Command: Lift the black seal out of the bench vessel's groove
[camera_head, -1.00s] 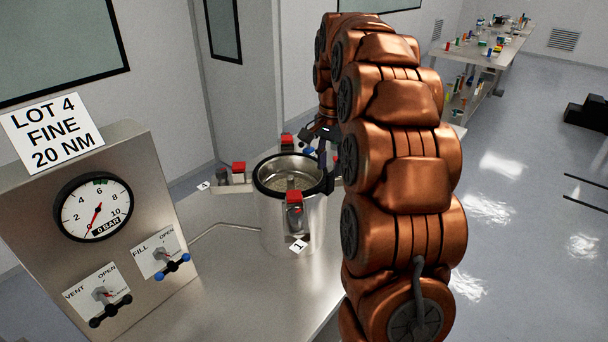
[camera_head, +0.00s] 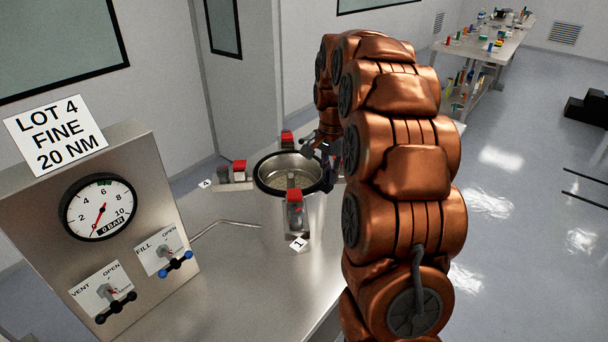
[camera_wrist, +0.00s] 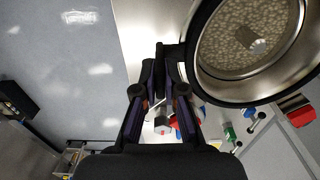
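The bench vessel (camera_head: 312,215) is an upright steel pot with a mesh-like floor inside. The black seal (camera_head: 262,184) is a dark ring around its mouth; I cannot tell whether it is seated or slightly raised. My gripper (camera_head: 325,150) is at the right, far side of the ring. In the wrist view, the fingertips of my gripper (camera_wrist: 170,50) are close together at the left outer edge of the seal (camera_wrist: 212,88). Whether they pinch the seal or only touch beside it is unclear. My arm hides part of the vessel's right side.
Red-topped clamps (camera_head: 295,197) stand around the vessel, one directly in front. A gauge panel (camera_head: 140,225) with vent and fill valves stands at left. The steel bench (camera_head: 240,280) is clear in front. A cluttered table (camera_head: 490,45) is far behind.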

